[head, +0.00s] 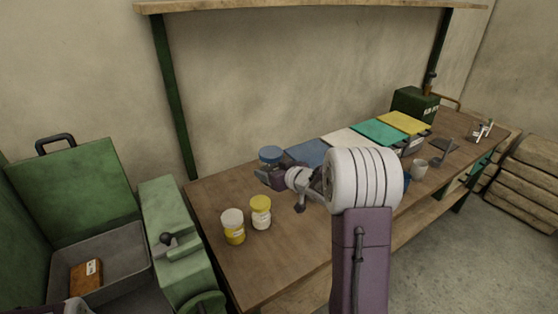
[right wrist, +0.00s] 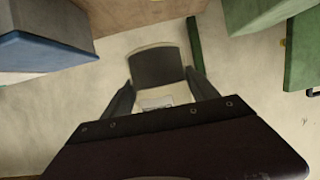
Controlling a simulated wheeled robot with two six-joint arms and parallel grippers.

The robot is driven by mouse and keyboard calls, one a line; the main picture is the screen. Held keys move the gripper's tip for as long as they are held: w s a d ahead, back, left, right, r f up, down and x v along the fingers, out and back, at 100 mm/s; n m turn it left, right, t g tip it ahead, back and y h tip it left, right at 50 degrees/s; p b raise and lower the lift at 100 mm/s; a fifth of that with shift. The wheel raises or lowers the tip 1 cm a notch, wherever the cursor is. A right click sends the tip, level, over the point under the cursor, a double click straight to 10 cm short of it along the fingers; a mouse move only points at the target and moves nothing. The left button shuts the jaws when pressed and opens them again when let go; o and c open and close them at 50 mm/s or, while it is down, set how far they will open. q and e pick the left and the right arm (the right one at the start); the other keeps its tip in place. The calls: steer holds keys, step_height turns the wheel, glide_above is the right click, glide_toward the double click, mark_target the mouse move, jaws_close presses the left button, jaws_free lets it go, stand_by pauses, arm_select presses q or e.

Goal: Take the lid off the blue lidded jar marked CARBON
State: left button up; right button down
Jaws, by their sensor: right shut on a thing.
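The blue lidded jar (head: 271,156) is at the back left of the workbench, with its blue top showing above my right gripper (head: 268,178). My right gripper hides its lower part in the head view. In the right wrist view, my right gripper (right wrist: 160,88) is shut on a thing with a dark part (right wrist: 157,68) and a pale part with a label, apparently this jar. I cannot tell whether the fingers grip the lid or the body, and the label cannot be read.
Two yellow-and-white jars (head: 233,226) (head: 261,212) stand on the workbench (head: 275,265) front left. A row of coloured boxes (head: 380,133) runs behind my right arm. A mug (head: 419,169) stands to the right. A green machine (head: 180,235) stands left of the bench.

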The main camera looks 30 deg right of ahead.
steer(key=s+a+n+g+y, duration=0.1)
steer(key=s+a+n+y, duration=0.2)
steer(key=a, duration=1)
steer(key=s+a+n+g+y, duration=0.1)
steer(key=s+a+n+y, duration=0.2)
steer(key=s+a, duration=0.5)
steer(key=a+y, duration=0.1)
steer(key=a, duration=0.4)
steer(key=shift+a+r+g, duration=0.2)
steer(key=shift+g, duration=0.2)
steer(key=shift+s, duration=0.1)
